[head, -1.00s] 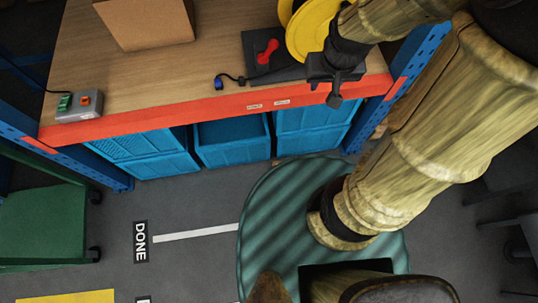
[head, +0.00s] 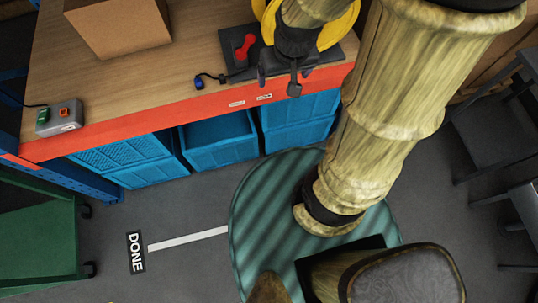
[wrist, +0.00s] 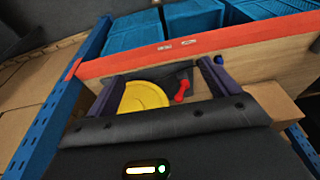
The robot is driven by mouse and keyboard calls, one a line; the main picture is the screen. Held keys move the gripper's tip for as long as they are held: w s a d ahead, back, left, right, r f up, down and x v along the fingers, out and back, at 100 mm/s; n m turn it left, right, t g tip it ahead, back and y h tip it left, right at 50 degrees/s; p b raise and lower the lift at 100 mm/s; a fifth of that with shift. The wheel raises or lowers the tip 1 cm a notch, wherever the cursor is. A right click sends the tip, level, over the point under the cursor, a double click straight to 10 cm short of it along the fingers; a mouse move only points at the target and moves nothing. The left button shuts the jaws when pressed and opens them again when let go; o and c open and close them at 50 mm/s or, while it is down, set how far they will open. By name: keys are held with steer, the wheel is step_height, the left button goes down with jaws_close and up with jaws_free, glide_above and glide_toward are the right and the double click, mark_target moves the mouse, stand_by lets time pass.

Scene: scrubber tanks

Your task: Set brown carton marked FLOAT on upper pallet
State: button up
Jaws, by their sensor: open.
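A plain brown carton (head: 118,25) sits on the wooden bench top at the upper left of the head view, cut by the frame edge. I see no FLOAT marking on it. A brown carton (wrist: 272,104) also shows at the right of the wrist view. My gripper (head: 290,68) is over the bench's front edge, to the right of the carton and apart from it. In the wrist view my gripper (wrist: 160,82) has its two fingers spread wide, with nothing between them. I cannot make out an upper pallet in either view.
A yellow disc (wrist: 143,96) and a red-handled item (head: 244,46) lie on the bench beneath my gripper. A grey switch box (head: 60,117) is at the bench's left. Blue crates (head: 218,140) stand underneath. A green cart (head: 40,235) is at left, dark furniture (head: 490,130) at right.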

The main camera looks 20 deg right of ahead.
steer(key=shift+o, duration=0.3)
steer(key=w+a+b+x, duration=0.1)
steer(key=b+x, duration=0.9)
steer(key=x, duration=0.7)
steer(key=shift+w+y+b, duration=0.3)
steer(key=shift+w+b, duration=0.1)
steer(key=shift+w, duration=0.05)
steer(key=m+g+b, duration=0.2)
steer(key=g+b, duration=0.1)
steer(key=b, duration=4.2)
glide_above(268, 167)
step_height(268, 167, down, 79)
steer(key=shift+s, duration=0.2)
steer(key=shift+d, duration=0.1)
step_height(268, 167, down, 12)
steer(key=b, duration=0.7)
steer(key=shift+f, duration=0.1)
